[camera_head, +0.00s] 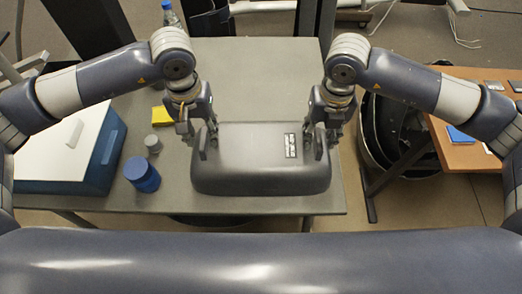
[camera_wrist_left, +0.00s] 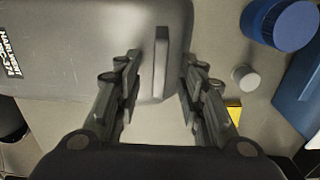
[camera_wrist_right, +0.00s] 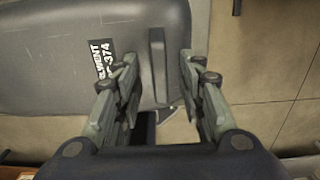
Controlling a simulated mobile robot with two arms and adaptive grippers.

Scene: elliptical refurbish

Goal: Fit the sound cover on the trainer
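The sound cover (camera_head: 255,175), a dark grey rounded shell with a white label, sits on the grey table. It has an upright handle at each end. My left gripper (camera_head: 206,138) is at its left end, open, with the left handle (camera_wrist_left: 161,65) between its fingertips and gaps showing on both sides. My right gripper (camera_head: 318,138) is at its right end, open, with the right handle (camera_wrist_right: 158,65) between its fingertips, also with gaps. I cannot identify the trainer for certain; dark machine parts (camera_head: 85,25) show at the back left.
A blue-and-white box (camera_head: 75,150), a blue jar (camera_head: 142,175), a small grey cap (camera_head: 153,144) and a yellow block (camera_head: 161,116) stand left of the cover. A bottle (camera_head: 170,14) is at the back. A wooden table (camera_head: 470,155) and black bin (camera_head: 395,130) are right.

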